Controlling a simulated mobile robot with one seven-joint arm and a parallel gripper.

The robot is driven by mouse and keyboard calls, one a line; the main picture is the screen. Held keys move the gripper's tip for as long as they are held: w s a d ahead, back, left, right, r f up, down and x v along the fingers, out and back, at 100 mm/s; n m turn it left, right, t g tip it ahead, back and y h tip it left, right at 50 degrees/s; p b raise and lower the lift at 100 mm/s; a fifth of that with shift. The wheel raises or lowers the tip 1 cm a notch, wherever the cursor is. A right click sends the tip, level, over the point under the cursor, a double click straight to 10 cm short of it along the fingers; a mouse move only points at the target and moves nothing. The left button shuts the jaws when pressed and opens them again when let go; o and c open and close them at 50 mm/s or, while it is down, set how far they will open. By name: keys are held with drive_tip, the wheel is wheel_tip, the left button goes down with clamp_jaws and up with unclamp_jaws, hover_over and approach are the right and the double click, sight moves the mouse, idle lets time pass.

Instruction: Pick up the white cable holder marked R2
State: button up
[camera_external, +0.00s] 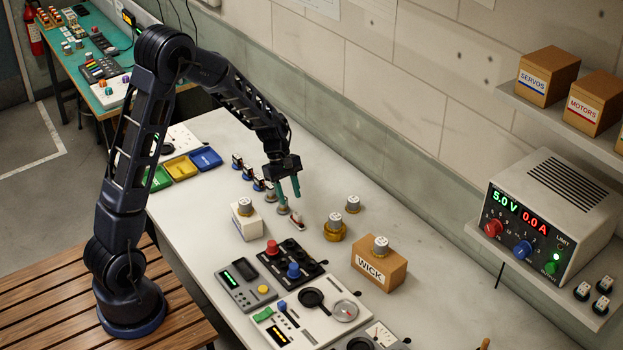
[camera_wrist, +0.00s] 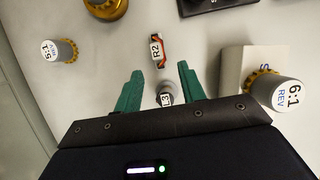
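The cable holder marked R2 (camera_wrist: 156,50) lies on the bench in the wrist view, a small white piece with an orange-red edge, just beyond my fingertips. In the external view it appears as a small white and red piece (camera_external: 297,223) below and just right of the fingers. My gripper (camera_external: 291,201) points down above the bench, its teal fingers apart and nothing held. In the wrist view my gripper (camera_wrist: 161,70) has a piece marked L3 (camera_wrist: 165,98) showing between its fingers, partly hidden by the gripper body; it looks lower than the fingers.
A white box (camera_external: 247,222) with a motor marked 6:1 REV (camera_wrist: 280,92) stands close by. A motor marked 5:1 (camera_wrist: 59,50) and a gold-based motor (camera_external: 335,229) stand to the other side. A WICK box (camera_external: 379,268) and black button panel (camera_external: 283,262) are nearer the front.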

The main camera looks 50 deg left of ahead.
sight(296, 213)
drive_tip(key=shift+d+x, duration=0.2)
drive_tip(key=shift+x, duration=1.7)
drive_tip(key=shift+d+x, duration=0.15)
drive_tip(key=shift+x, duration=1.75)
drive_tip(key=shift+w+r, duration=0.15)
drive_tip(key=shift+w, duration=0.05)
clamp_jaws()
